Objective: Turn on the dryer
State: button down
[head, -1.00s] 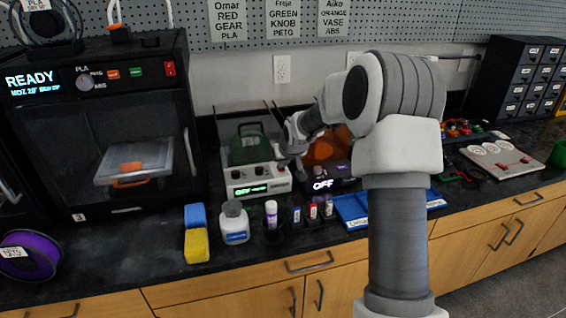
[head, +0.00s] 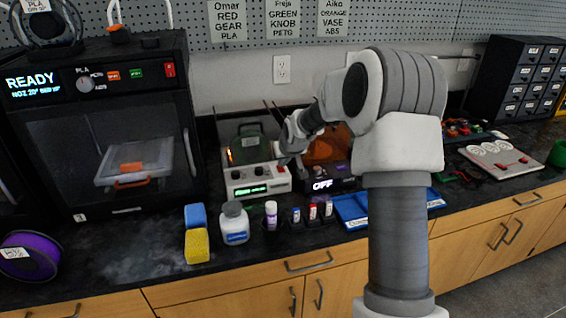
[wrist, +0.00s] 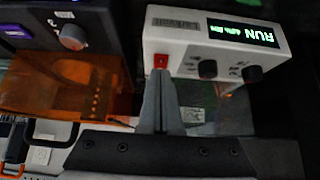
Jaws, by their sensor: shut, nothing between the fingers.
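The dryer is a white box (wrist: 190,40) with two black knobs and a red switch (wrist: 161,62). Its display (wrist: 243,33) reads RUN in green in the wrist view. In the head view the dryer (head: 245,181) stands on the counter, with a green-tinted window on top and a small orange glow inside. My gripper (wrist: 160,78) is shut and empty, its fingertips at or just short of the red switch; contact cannot be told. In the head view my wrist (head: 292,138) partly covers the dryer's right side.
A dark unit with an orange cover (head: 325,172) stands right of the dryer, its display reading OFF. A printer (head: 110,130) stands at left. Sponges (head: 197,245), a white bottle (head: 234,224) and small vials stand in front.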

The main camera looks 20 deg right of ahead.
jog(key=shift+r, duration=0.1)
jog(key=shift+r, duration=0.3)
jog(key=r+p, duration=0.1)
jog(key=r, duration=0.1)
jog(key=r+p, duration=0.2)
jog(key=shift+s, duration=0.4)
jog(key=s+r, duration=0.5)
jog(key=s, duration=0.2)
jog(key=shift+s+r+p, duration=0.15)
jog(key=shift+s+p, duration=0.15)
